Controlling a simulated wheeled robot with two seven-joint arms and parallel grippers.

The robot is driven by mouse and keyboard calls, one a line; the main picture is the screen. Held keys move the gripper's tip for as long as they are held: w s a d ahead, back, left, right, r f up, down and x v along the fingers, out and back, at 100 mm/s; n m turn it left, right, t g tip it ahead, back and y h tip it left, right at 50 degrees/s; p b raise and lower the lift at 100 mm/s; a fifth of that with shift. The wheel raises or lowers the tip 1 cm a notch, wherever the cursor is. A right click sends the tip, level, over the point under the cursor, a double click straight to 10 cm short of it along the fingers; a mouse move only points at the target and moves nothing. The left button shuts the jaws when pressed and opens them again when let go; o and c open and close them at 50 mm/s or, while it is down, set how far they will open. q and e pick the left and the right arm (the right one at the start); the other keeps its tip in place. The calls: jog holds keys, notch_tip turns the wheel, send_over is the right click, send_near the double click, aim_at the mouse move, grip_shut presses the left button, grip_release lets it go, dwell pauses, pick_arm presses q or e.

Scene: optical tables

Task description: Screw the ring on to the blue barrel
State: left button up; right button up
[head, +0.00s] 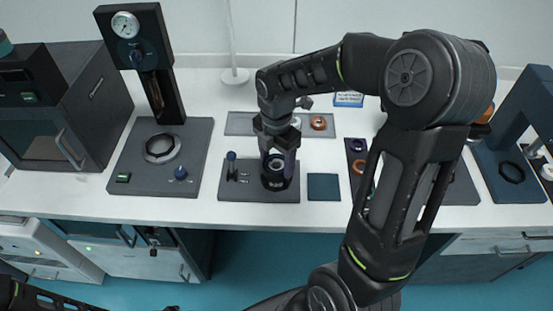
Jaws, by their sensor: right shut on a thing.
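My right gripper (277,160) points down over the dark grey base plate (232,190) near the middle of the table. It is shut around a small round part, which I take to be the ring, at the top of the dark round holder (276,183). The fingers cover most of this part, and its thread cannot be seen. The blue barrel is not clearly visible; the gripper and holder hide that spot. My left gripper is out of view.
A blue square pad (323,187) lies right of the base plate. Behind, a grey tray (240,124) bears an orange ring (318,122). A gauge press (172,105) stands left. My right arm hides part of a dark tray with rings (356,146).

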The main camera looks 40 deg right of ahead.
jog(key=m+b, duration=0.1)
jog(key=m, duration=0.3)
jog(key=o, duration=1.3)
jog(key=shift+m, duration=0.8)
jog(key=shift+c, duration=0.2)
jog(key=o, duration=0.5)
jog(key=shift+o, duration=0.2)
jog(key=shift+r, duration=0.3)
notch_tip(320, 180, up, 7)
jog(key=shift+r+b, duration=0.15)
jog(key=shift+b, duration=0.25)
